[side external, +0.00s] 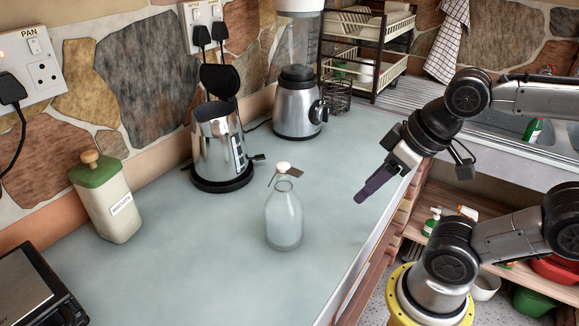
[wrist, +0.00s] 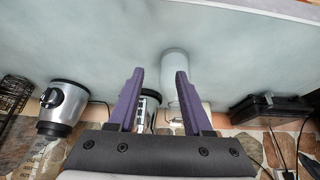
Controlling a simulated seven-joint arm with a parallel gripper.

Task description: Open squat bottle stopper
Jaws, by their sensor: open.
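The squat bottle (side external: 284,217) is clear glass and stands upright on the pale counter. In the wrist view my gripper (wrist: 160,72) is open and empty. The bottle (wrist: 174,66) shows beyond and between the fingers, its lower part close to the right fingertip in the picture.
A steel kettle (side external: 219,148) with its lid up stands behind-left of the bottle. A blender (side external: 298,105) and a dish rack (side external: 366,55) are at the back. A green-lidded biscuit jar (side external: 108,203) and a black appliance (side external: 35,290) are at left. The counter around the bottle is clear.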

